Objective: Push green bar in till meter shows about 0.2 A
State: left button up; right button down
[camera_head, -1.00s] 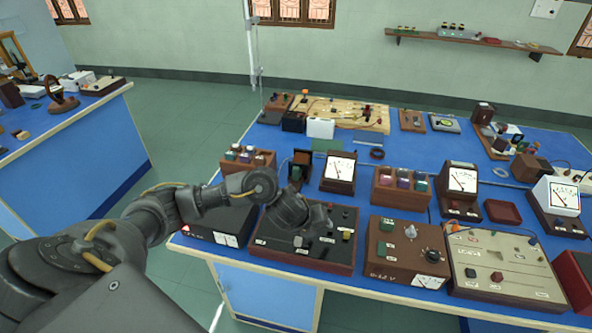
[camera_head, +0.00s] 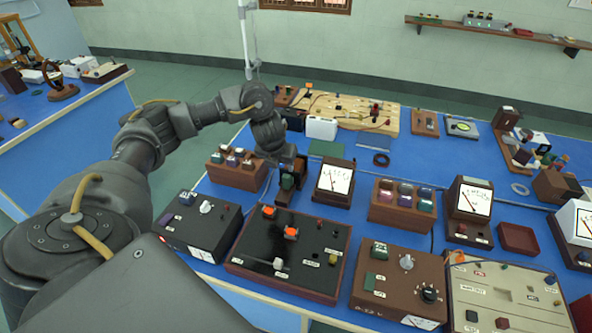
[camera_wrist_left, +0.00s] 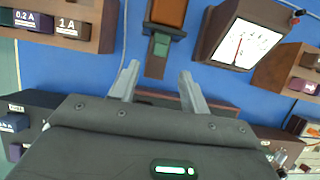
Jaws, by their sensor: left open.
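The green bar (camera_wrist_left: 160,43) sits in a dark brown wooden holder and shows below an orange-brown block in the left wrist view. In the head view the green bar (camera_head: 288,182) is partly hidden by my gripper. My left gripper (camera_wrist_left: 160,75) is open and empty, its two fingers pointing at the bar from a short distance, one to each side of its line. A meter (camera_wrist_left: 243,42) with a white dial and red needle stands right of the bar; it also shows in the head view (camera_head: 334,180). Its figures are too small to read. My right gripper is not in view.
A block with several labelled keys (camera_head: 237,172) stands left of the bar. A black panel (camera_head: 285,252) with orange knobs and a black supply box (camera_head: 200,222) lie in front. Another key block (camera_head: 402,205) stands right of the meter.

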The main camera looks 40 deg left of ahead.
aim_at(286, 176)
pick_arm(q)
jog(key=b+x, duration=0.2)
jog(key=x, duration=0.2)
jog(key=b+x, duration=0.2)
jog(key=x, duration=0.2)
jog(key=shift+d+f, duration=0.2)
jog(key=shift+f, duration=0.1)
jog(key=shift+w+a+f, duration=0.15)
jog(key=shift+w+f, duration=0.05)
jog(key=shift+f, duration=0.1)
jog(key=shift+w+f, duration=0.2)
jog(key=shift+f, duration=0.3)
jog(key=shift+w+a+f, duration=0.1)
jog(key=shift+f, duration=0.05)
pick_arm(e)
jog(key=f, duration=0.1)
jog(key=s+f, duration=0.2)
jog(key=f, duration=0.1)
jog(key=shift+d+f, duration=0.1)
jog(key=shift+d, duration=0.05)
pick_arm(q)
jog(key=shift+c, duration=0.2)
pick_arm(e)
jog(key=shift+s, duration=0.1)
pick_arm(q)
grip_shut()
